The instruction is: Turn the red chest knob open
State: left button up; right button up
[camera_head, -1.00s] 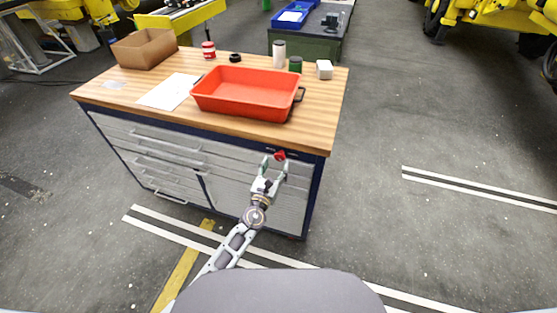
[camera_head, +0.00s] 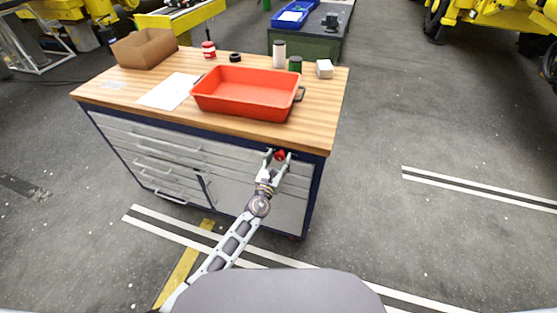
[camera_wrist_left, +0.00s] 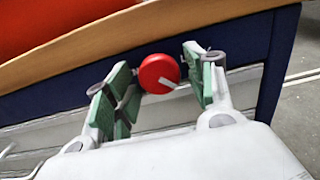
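The red chest knob (camera_head: 280,155) is on the upper right of the workbench chest's front (camera_head: 230,187), just under the wooden top. In the left wrist view the knob (camera_wrist_left: 159,73) is a round red disc with a white pointer mark toward its lower right. My left gripper (camera_head: 279,154) is at the knob, with one finger on each side. In the left wrist view the green-padded fingers (camera_wrist_left: 160,82) are spread, with a gap visible between the knob and the pads. My right gripper is not in view.
The wooden top (camera_head: 322,113) overhangs just above the knob. On it are a red tray (camera_head: 245,95), a cardboard box (camera_head: 145,48), a white sheet (camera_head: 168,91), and several small containers. Drawer handles line the chest front to the left. The floor to the right is clear.

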pick_arm(q)
jog(key=c, duration=0.8)
jog(key=shift+o, duration=0.2)
jog(key=shift+n, duration=0.5)
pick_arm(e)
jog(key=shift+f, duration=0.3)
pick_arm(q)
jog(key=n+b, duration=0.2)
jog(key=n, duration=0.1)
jog(key=n+b, duration=0.3)
jog(key=n, duration=0.3)
jog(key=shift+d, duration=0.1)
jog(key=shift+n, duration=1.1)
jog(key=n+b, duration=0.1)
jog(key=n, duration=0.2)
jog(key=shift+n, duration=0.3)
jog(key=shift+r+n+b, duration=0.1)
jog(key=shift+n+b, duration=0.3)
jog(key=shift+n, duration=0.7)
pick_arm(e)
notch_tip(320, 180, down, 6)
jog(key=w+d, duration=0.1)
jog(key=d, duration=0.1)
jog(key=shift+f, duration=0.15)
